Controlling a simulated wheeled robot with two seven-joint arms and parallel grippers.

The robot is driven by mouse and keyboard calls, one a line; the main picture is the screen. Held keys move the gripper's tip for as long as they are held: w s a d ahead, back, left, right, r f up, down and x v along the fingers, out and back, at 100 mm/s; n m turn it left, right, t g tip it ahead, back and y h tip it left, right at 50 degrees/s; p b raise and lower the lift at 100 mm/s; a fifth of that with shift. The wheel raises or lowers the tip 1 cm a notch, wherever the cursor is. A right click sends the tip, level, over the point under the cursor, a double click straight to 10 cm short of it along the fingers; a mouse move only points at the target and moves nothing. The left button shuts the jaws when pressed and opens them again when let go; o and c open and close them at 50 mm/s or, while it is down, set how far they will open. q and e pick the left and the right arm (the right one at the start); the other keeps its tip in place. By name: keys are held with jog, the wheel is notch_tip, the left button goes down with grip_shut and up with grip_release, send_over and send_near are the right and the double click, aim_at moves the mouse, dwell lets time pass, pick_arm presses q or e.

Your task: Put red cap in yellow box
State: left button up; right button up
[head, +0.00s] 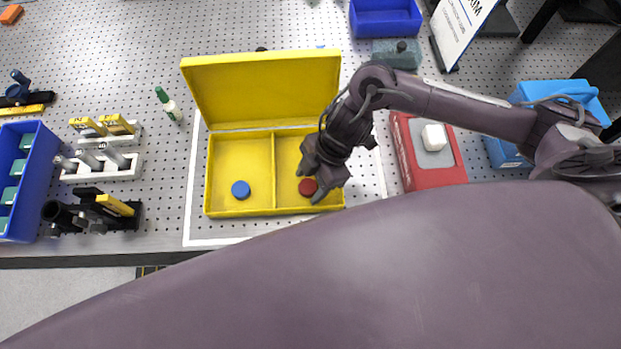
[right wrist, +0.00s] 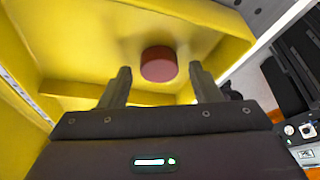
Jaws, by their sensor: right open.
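The yellow box (head: 209,175) stands with its lid raised at the back and a divider between two compartments. The red cap (head: 308,187) lies in the right compartment, near its front. In the right wrist view the red cap (right wrist: 158,64) is on the yellow floor, just beyond and between my fingertips. My right gripper (head: 316,183) is over the right compartment, open, with its fingers apart around the line to the cap; I cannot tell that they touch it. A blue cap (head: 240,189) lies in the left compartment. My left gripper is not in view.
A red device with a white knob (head: 433,137) stands right of the box. A green-capped bottle (head: 169,104), racks of tools and a blue bin (head: 38,180) are to the left. A large part of my own arm covers the front. Pegboard between bottle and bin is partly free.

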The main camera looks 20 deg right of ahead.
jog(key=v, duration=1.1)
jog(key=shift+d+r, duration=0.2)
jog(key=shift+r, duration=0.15)
jog(key=shift+s+f, duration=0.1)
